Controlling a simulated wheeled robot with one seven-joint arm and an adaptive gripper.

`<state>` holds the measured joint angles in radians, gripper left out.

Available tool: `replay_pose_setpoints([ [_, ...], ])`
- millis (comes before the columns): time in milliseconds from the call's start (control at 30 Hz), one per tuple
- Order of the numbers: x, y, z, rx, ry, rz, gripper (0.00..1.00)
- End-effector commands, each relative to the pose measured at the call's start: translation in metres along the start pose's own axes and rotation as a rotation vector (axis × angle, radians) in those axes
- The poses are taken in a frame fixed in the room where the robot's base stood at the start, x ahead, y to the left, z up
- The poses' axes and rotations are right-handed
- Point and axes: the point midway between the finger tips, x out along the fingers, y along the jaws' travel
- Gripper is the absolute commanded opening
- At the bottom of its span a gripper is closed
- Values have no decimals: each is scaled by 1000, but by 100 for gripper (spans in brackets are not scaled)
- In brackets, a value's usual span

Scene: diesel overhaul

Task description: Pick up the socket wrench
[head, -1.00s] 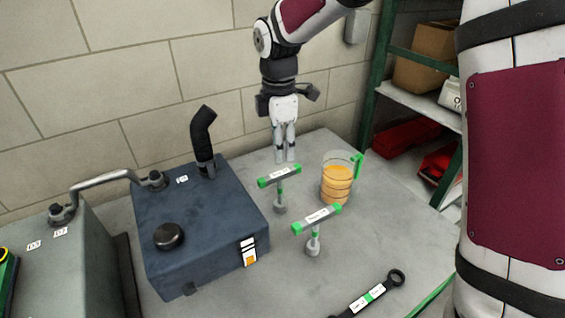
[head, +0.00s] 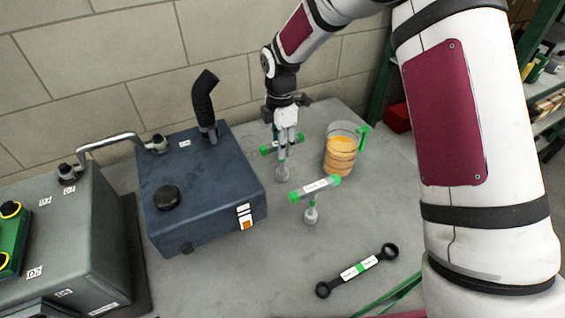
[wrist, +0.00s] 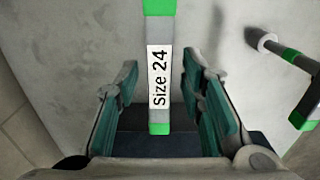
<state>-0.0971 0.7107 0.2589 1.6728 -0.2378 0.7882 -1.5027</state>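Two T-handled socket wrenches with green handle ends stand upright on the grey table. The far one (head: 268,150) is under my gripper (head: 284,148); its handle, labelled "Size 24" (wrist: 159,80), also shows in the wrist view. My gripper (wrist: 160,92) is open, with one finger on each side of that handle and a visible gap on both sides. In the head view, my fingers hide part of this wrench. The nearer socket wrench (head: 315,188) stands in front and to the right, apart from my gripper; part of it shows at the right of the wrist view (wrist: 287,52).
A blue-grey tank (head: 205,190) with a black pipe (head: 203,105) stands left of the wrenches. A jug of orange liquid (head: 340,155) stands close on the right. A black ring spanner (head: 335,283) lies near the front. The table between is bare.

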Motion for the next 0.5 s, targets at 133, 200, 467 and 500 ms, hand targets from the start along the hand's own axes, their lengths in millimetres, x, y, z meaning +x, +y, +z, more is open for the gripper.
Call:
replay_pose_setpoints([
  [133,16,-2,1,-1,1,-5,36],
  [200,25,-2,3,-1,0,-4,36],
  [467,49,0,5,0,0,-2,36],
  [500,50,0,5,0,0,-1,36],
])
